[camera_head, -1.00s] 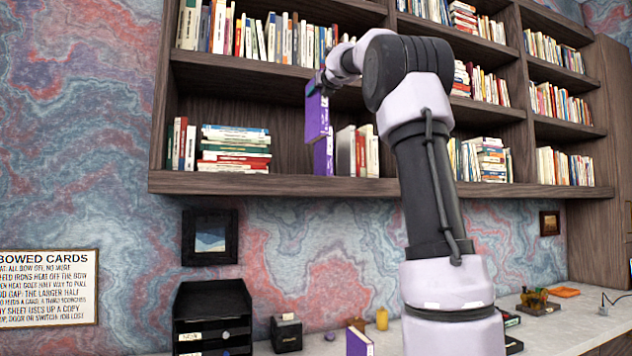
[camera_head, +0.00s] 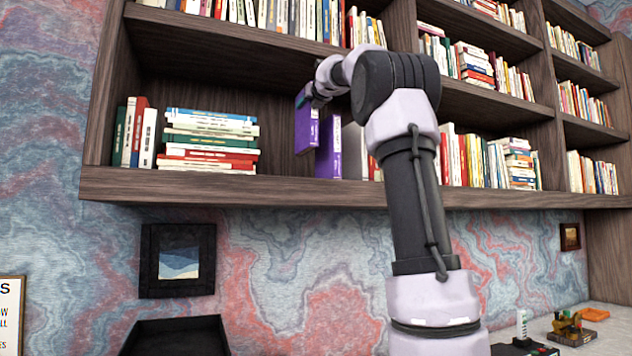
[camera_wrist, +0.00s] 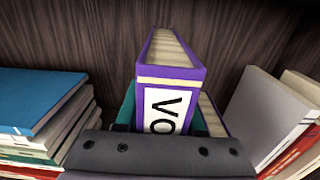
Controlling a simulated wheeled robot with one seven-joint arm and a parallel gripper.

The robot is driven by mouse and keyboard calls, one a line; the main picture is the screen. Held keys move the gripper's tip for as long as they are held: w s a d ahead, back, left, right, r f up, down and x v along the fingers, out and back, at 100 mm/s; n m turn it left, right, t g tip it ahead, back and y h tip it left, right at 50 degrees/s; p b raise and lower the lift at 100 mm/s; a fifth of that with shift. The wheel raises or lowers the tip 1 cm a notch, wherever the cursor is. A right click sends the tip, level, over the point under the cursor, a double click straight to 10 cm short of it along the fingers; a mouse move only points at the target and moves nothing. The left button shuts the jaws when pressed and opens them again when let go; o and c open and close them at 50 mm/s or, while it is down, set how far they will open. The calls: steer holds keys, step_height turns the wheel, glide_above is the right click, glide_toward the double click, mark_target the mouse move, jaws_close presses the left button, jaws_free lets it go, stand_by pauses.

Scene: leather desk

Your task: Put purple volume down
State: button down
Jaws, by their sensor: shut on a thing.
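My gripper (camera_head: 312,97) is shut on a purple volume (camera_head: 306,128) and holds it upright inside the lower shelf bay, its bottom edge above the board. In the wrist view the held volume (camera_wrist: 168,72) points away from me, with its white "VO" spine label towards me. My teal fingers (camera_wrist: 167,112) lie on both sides of it. A second purple volume (camera_head: 329,150) stands on the shelf just to the right; its edge also shows in the wrist view (camera_wrist: 211,114). I cannot tell whether the two touch.
A stack of flat books (camera_head: 208,140) lies left of the held volume, with bare shelf between. Pale books (camera_wrist: 268,115) lean on the right. The shelf's front edge (camera_head: 230,187) runs below and a board with upright books above. A dark-framed picture (camera_head: 178,262) hangs beneath.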

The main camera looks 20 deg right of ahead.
mark_target(306, 120)
steer(key=shift+w+f, duration=0.1)
steer(key=shift+f, duration=4.75)
steer(key=c, duration=0.5)
jaws_free()
steer(key=shift+f, duration=0.15)
